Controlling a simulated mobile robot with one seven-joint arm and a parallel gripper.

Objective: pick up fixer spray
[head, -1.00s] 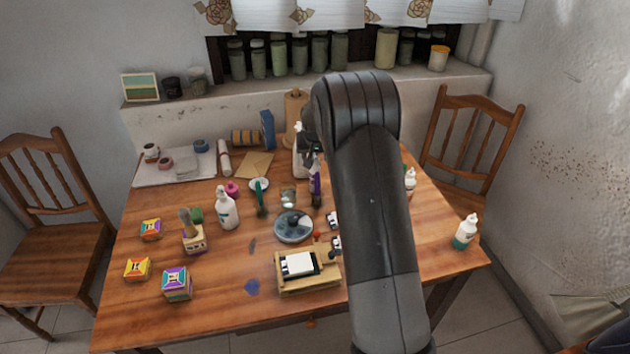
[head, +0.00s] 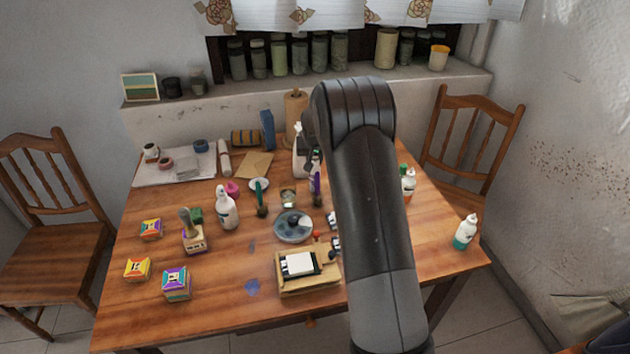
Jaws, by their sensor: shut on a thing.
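No bottle in the head view has a label I can read, so I cannot tell for certain which is the fixer spray. A white bottle with a spray-type top (head: 299,160) stands at the back middle of the table, just left of my arm. A slim purple bottle (head: 316,186) stands in front of it, partly covered. My arm rises from the bottom and bends over at the top. My gripper is hidden behind it, so its fingers and anything in them do not show.
The wooden table (head: 215,305) holds a white squeeze bottle (head: 227,210), a glass dish (head: 293,226), a small wooden press (head: 306,272) and several patterned boxes. A green-filled bottle (head: 466,232) stands near the right edge. Chairs flank the table.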

